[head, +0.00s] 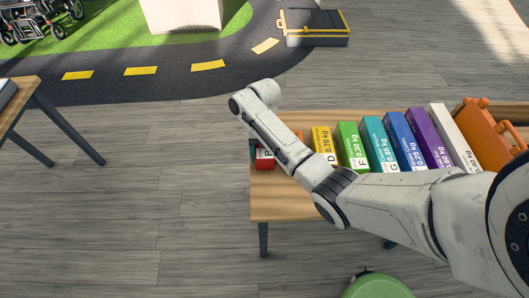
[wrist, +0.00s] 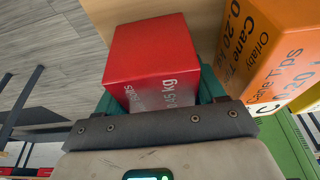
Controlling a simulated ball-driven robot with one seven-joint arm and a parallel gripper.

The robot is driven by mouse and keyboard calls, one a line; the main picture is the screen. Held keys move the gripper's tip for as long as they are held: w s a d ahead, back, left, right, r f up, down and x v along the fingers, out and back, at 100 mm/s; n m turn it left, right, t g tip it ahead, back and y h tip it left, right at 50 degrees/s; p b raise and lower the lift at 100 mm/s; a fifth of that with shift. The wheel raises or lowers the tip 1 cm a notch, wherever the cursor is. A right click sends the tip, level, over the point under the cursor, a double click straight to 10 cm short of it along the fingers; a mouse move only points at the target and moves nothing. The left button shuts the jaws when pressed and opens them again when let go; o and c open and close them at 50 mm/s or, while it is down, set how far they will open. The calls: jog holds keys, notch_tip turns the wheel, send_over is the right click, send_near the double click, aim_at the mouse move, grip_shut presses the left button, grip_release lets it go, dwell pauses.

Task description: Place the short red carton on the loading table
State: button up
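The short red carton (wrist: 152,52) is at the upper middle of the wrist view, between the teal fingers of my gripper (wrist: 162,104). The fingers lie against both of its sides with no gap showing, so my gripper appears shut on it. In the head view the red carton (head: 265,160) shows at the left end of the wooden table (head: 285,205), partly hidden by my arm. My gripper (head: 262,148) is mostly hidden there too. I cannot tell whether the carton touches the tabletop.
An orange carton (wrist: 262,50) stands close right of the red one. Yellow (head: 323,145), green (head: 351,148) and several other cartons continue the row, ending near an orange toolbox (head: 487,140). Another table (head: 22,92) stands at far left, with open floor between. A green round object (head: 377,287) is in front.

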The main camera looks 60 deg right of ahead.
jog(key=o, duration=0.4)
jog(key=shift+o, duration=0.2)
jog(key=p+v, duration=0.6)
jog(key=v, duration=0.6)
jog(key=s+a+f+m+t, duration=0.1)
jog(key=s+a+f+m, duration=0.15)
jog(key=a+m, duration=0.4)
jog(key=s+a+f+m+t, duration=0.1)
jog(key=s+a+f+m, duration=0.2)
jog(key=a, duration=0.6)
jog(key=s+r+m+t+h, duration=0.1)
jog(key=s+r+m, duration=0.4)
jog(key=s+m, duration=1.1)
jog(key=shift+s+r+m+h, duration=0.35)
jog(key=shift+h, duration=0.55)
jog(key=shift+a, duration=0.15)
